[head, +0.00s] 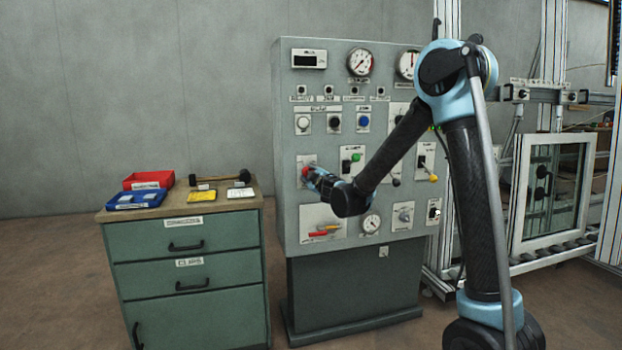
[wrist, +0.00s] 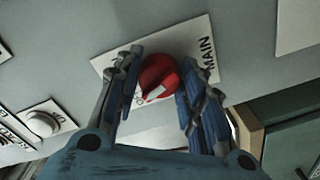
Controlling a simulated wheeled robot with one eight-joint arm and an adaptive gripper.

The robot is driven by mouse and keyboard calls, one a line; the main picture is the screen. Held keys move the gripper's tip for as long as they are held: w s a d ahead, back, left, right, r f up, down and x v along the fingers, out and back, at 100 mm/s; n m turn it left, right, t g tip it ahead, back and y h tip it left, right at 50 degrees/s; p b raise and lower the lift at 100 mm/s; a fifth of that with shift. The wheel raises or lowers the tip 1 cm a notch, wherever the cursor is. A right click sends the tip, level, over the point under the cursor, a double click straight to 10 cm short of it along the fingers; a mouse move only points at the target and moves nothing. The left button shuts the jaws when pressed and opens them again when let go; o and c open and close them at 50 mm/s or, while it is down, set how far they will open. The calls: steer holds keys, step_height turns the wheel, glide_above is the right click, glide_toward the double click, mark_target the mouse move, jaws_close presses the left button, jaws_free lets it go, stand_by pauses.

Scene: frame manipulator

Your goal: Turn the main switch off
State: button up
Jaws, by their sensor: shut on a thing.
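The main switch (wrist: 158,80) is a red rotary knob with a pale pointer mark, on a white plate (wrist: 202,33) labelled MAIN. In the head view the red knob (head: 305,171) shows at the left of the grey control panel (head: 285,100), partly covered by my gripper. My gripper (wrist: 157,88) has its two blue-grey fingers on either side of the knob and is shut on it. In the head view my gripper (head: 312,176) reaches the panel from the right. The lettering near the pointer is partly hidden, so I cannot read the switch position.
Other buttons, gauges and levers surround the switch, including a white button (wrist: 42,123) and a green-knobbed lever (head: 355,157). A green drawer cabinet (head: 185,270) with red and blue trays stands left of the panel. A framed window (head: 553,190) stands at right.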

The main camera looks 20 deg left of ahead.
steer(key=shift+n, duration=0.9)
steer(key=o, duration=1)
steer(key=shift+o, duration=0.2)
steer(key=v, duration=1.2)
steer(key=shift+w, duration=0.1)
